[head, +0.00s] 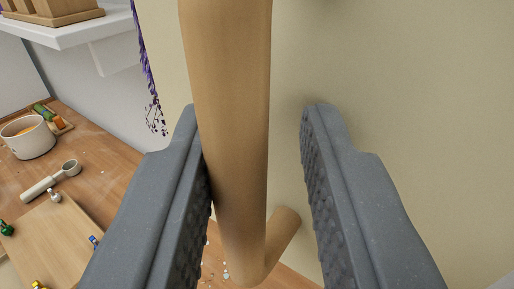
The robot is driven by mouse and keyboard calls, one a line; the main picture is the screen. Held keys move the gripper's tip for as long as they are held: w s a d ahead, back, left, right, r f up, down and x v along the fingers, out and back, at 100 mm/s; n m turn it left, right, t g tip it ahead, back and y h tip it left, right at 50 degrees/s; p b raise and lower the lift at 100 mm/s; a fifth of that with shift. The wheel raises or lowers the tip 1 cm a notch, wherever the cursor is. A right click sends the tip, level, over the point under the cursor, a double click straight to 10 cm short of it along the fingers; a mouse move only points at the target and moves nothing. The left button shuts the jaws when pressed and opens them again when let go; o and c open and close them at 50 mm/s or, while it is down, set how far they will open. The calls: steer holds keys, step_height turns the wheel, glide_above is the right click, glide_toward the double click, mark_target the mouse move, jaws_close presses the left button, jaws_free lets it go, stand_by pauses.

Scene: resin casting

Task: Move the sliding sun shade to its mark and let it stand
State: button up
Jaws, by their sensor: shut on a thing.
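The sun shade (410,90) is a flat beige panel that fills the right and middle of the head view. A round wooden bar handle (232,110) stands upright in front of it, with a short wooden post joining it to the panel at the bottom. My gripper (254,125) has its two grey ribbed fingers on either side of the bar and is shut on this handle. The left finger lies against the bar; a gap shows between the bar and the right finger. The mark is not in view, and most of the shade's edges lie outside the picture.
A white shelf (60,32) is above. A purple speckled strand (146,65) hangs beside the shade's left edge.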

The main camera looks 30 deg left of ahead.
steer(key=shift+r, duration=0.1)
steer(key=b+v, duration=0.1)
steer(key=v, duration=1.2)
steer(key=shift+s+b, duration=0.35)
steer(key=shift+d, duration=0.15)
steer(key=w+d+r+m+t+h+b, duration=0.15)
steer(key=d+r+m+h, duration=0.25)
steer(key=d+r+h, duration=0.7)
steer(key=s+d+r+m+b, duration=0.1)
steer(key=s+d+r, duration=0.2)
steer(key=s+r, duration=0.3)
steer(key=s+d+r+m+g+y+b, duration=0.1)
steer(key=s+d+r+b, duration=0.1)
steer(key=s+d+r, duration=0.2)
steer(key=s+r, duration=0.3)
steer(key=r, duration=0.2)
steer(key=shift+r, duration=0.3)
steer(key=shift+d, duration=0.1)
stand_by(0.4)
